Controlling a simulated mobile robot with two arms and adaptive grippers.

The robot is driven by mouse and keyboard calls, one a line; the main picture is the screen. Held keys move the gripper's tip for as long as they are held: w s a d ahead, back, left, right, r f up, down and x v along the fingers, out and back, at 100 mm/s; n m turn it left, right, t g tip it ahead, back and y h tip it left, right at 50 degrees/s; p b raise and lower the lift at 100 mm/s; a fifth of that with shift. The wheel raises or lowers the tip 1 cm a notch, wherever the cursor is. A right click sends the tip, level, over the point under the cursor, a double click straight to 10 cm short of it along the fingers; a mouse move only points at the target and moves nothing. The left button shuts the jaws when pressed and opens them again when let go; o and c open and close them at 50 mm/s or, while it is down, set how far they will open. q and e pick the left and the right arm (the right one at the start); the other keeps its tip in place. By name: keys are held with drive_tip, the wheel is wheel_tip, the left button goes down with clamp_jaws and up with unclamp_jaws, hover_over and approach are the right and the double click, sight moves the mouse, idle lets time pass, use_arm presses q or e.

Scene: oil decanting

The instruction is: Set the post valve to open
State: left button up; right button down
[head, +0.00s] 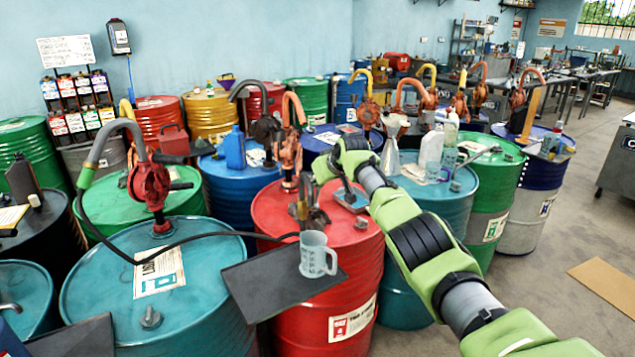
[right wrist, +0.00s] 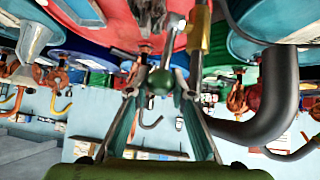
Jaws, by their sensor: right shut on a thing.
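My right gripper (right wrist: 160,78) is shut on a round green knob (right wrist: 160,84), with one finger on each side of it in the right wrist view. The knob appears to belong to the post valve's lever; how it joins is largely hidden. In the head view a metal post (head: 303,192) stands on the red drum (head: 345,245), just left of my right gripper. The valve's position is too small and covered to tell. A grey mug (head: 314,254) stands upright on a dark shelf (head: 262,285) in front of the red drum. My left gripper is not in view.
A teal drum (head: 205,310) with a red hand pump (head: 150,185) and a black hose stands at the left. An orange pump (head: 289,155) rises close behind the post. Bottles (head: 431,155) stand on drums at the right. Open floor (head: 555,240) lies at far right.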

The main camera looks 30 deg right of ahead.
drive_tip(key=shift+d+f+g, duration=0.15)
drive_tip(key=shift+f+g, duration=0.2)
drive_tip(key=shift+g, duration=0.05)
idle(3.5)
drive_tip(key=c, duration=1.8)
unclamp_jaws()
drive_tip(key=shift+o, duration=0.2)
drive_tip(key=shift+w+d, duration=0.1)
drive_tip(key=shift+w, duration=0.05)
drive_tip(key=shift+r, duration=0.1)
drive_tip(key=shift+r, duration=0.25)
drive_tip(key=shift+r, duration=0.1)
drive_tip(key=shift+s+r, duration=0.15)
drive_tip(key=shift+s, duration=0.05)
drive_tip(key=v, duration=0.7)
drive_tip(key=shift+s+f, duration=0.15)
drive_tip(key=shift+f, duration=0.05)
